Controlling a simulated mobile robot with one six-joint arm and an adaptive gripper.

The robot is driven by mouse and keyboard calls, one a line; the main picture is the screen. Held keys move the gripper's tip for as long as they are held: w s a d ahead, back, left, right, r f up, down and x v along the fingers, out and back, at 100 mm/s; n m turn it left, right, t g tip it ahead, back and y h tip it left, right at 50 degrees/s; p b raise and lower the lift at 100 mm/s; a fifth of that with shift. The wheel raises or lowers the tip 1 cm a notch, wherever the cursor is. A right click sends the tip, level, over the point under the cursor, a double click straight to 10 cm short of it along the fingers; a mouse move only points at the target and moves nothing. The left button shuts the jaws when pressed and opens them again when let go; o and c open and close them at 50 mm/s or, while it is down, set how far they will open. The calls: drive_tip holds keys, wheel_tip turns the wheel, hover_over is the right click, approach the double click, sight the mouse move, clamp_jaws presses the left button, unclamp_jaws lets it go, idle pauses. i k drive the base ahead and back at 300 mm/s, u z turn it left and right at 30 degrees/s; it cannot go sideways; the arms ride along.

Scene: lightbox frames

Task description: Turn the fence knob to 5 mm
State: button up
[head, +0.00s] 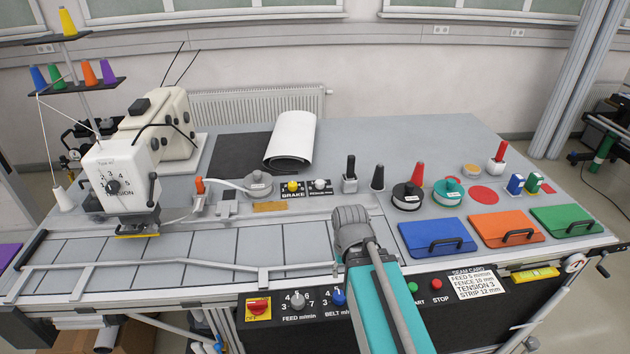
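No knob that I can read as "fence" shows in the head view. The front panel has a grey FEED knob (297,301) and a blue BELT knob (338,297), its label partly hidden by my arm. A white seam card (479,284) has a fence line, seemingly 10 mm. A small unlabelled white knob (319,185) sits right of the yellow BRAKE knob (292,187); its caption is too small to read. My gripper (352,225) is above the table's front middle, pointing away, apart from the knobs. Its fingers are not distinct, and I cannot tell whether it is open.
The sewing machine (121,170) with a TENSION dial stands left. Blue (425,230), orange (505,222) and green (580,213) lids lie right. A white roll (292,135) lies at the back. Spools and posts stand behind my gripper. A guide rail (180,262) runs along the front left.

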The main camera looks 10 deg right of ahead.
sight(320, 184)
drive_tip(key=i, duration=0.9)
drive_tip(key=z, duration=0.05)
